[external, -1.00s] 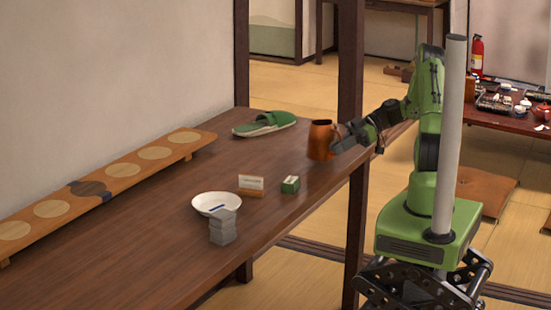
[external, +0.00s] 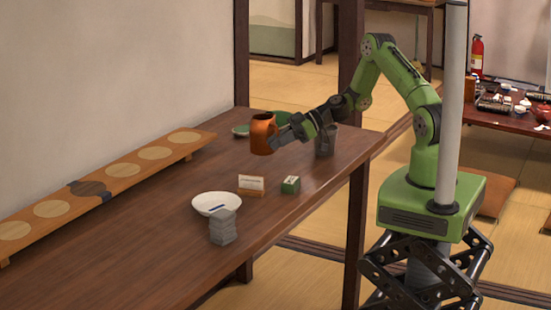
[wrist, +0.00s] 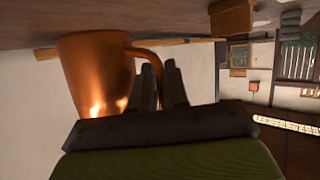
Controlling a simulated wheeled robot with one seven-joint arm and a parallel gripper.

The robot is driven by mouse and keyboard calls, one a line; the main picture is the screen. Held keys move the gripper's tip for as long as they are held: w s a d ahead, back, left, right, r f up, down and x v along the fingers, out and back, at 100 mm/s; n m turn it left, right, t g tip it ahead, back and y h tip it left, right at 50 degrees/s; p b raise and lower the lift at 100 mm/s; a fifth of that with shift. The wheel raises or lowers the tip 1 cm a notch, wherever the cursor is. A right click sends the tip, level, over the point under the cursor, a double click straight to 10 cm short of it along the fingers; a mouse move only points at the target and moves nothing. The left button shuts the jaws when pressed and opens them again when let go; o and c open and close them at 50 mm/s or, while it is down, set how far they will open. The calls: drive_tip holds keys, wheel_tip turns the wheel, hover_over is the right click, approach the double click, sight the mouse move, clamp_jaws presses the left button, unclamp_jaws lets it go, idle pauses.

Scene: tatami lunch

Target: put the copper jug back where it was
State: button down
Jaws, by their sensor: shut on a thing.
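I cannot tell whether the jug's base touches the table. The jug and my arm partly hide the slipper.
A dark grey cup (external: 325,143) stands right of the jug, close under my arm. A long wooden board (external: 110,183) lines the wall.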

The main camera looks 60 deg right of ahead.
drive_tip(key=shift+f+b, duration=0.35)
drive_tip(key=shift+f, duration=1.6)
drive_tip(key=shift+f, duration=0.1)
drive_tip(key=c, duration=1.1)
unclamp_jaws()
